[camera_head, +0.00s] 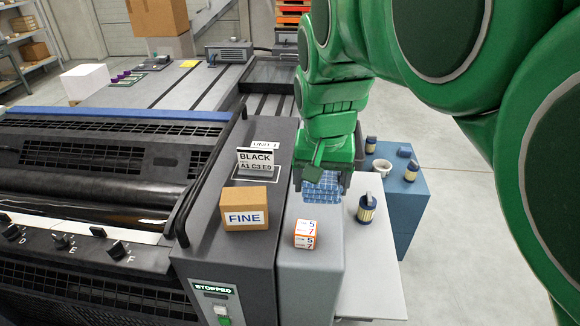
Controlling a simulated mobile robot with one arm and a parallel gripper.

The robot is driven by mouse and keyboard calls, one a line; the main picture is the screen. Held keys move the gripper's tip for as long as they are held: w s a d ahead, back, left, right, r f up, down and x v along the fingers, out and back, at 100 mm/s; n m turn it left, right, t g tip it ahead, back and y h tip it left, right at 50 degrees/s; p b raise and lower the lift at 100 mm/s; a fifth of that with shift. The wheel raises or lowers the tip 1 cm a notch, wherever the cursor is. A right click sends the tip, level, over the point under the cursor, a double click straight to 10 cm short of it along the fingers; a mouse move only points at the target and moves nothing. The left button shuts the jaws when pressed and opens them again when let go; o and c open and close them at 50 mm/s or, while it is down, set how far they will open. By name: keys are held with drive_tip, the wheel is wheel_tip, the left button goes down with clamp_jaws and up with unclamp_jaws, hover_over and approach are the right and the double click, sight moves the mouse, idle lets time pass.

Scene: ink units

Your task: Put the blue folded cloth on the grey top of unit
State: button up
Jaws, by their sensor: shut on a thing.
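The blue folded cloth (320,195), with a pale checked pattern, is at my gripper (323,180). My green arm comes down from the upper right, and my gripper is shut on the cloth. The cloth shows over the narrow lighter grey top of the unit (318,256), behind the small orange and white box. I cannot tell whether the cloth touches that top. Part of the cloth is hidden by my gripper.
An orange and white box (305,234) marked 5 and 7 stands in front of the cloth. A "FINE" carton (246,208) and a "BLACK" card (255,160) stand to its left. A blue-labelled jar (367,207) is to the right. A blue cabinet (408,210) carries jars and a white bowl (383,166).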

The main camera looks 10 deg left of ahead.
drive_tip(key=w+a+f, duration=0.1)
drive_tip(key=w+f, duration=0.1)
drive_tip(key=w, duration=0.2)
drive_tip(key=w+a+f, duration=0.1)
drive_tip(key=w+f, duration=0.2)
drive_tip(key=w, duration=0.1)
drive_tip(key=w+a+f, duration=0.2)
drive_tip(key=w+f, duration=0.1)
drive_tip(key=w, duration=0.1)
drive_tip(key=shift+f, duration=0.25)
drive_tip(key=shift+w+a+f, duration=0.1)
drive_tip(key=shift+w+f, duration=0.35)
drive_tip(key=shift+f, duration=0.2)
drive_tip(key=shift+w+f, duration=0.1)
drive_tip(key=shift+f, duration=1.45)
drive_tip(key=shift+f, duration=0.15)
drive_tip(key=o, duration=1)
drive_tip(key=shift+c, duration=0.2)
wheel_tip(320, 180, up, 12)
drive_tip(key=s, duration=0.2)
